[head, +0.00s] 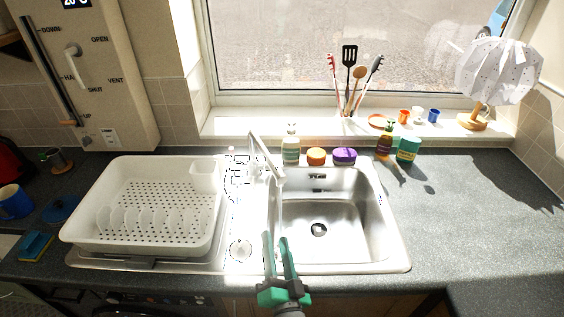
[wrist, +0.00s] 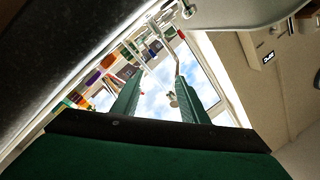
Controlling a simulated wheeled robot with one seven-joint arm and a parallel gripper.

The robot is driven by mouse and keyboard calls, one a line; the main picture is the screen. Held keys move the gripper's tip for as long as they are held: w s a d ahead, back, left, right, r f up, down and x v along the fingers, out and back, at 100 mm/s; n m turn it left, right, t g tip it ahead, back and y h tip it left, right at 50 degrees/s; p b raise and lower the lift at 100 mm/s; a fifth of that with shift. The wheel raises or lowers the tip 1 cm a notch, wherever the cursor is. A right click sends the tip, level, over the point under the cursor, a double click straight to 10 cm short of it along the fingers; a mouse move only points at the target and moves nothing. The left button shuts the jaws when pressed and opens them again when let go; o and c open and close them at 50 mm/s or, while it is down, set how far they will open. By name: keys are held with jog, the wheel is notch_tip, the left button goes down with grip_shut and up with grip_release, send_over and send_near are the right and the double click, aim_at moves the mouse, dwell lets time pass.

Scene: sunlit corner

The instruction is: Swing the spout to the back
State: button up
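The tap's pale metal spout (head: 268,158) rises behind the sink's left side and reaches forward and right, its end near the basin's left edge. A thin pale vertical line shows below that end; I cannot tell whether it is water. Glare hides much of the tap's base. My gripper (head: 275,237) is in front of the spout, towards the sink's front edge. Its two green fingers are apart with nothing visible between them. The fingers also show apart in the wrist view (wrist: 158,88). A thin metal bent rod beyond them there may be the spout, but I cannot tell.
The steel basin (head: 350,215) is empty. A white dish rack (head: 82,225) stands on the left drainer. A soap bottle (head: 291,145), an orange pot (head: 316,156) and a purple one (head: 344,155) stand behind the sink. The right counter (head: 475,215) is mostly clear.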

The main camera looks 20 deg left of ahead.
aim_at(271, 161)
jog(key=w+r+n+g+y, duration=0.1)
jog(key=w+r+n, duration=0.1)
jog(key=w+r, duration=0.1)
jog(key=w+r+n+g+y, duration=0.1)
jog(key=w+r+n, duration=0.2)
jog(key=r, duration=0.2)
jog(key=w+r+n+g+y, duration=0.1)
jog(key=w+r+n, duration=0.1)
jog(key=w+r, duration=0.1)
jog(key=shift+d+r+n, duration=0.2)
jog(key=shift+r+n, duration=0.2)
jog(key=shift+r, duration=0.2)
jog(key=x, duration=1)
jog(key=shift+w+a, duration=0.25)
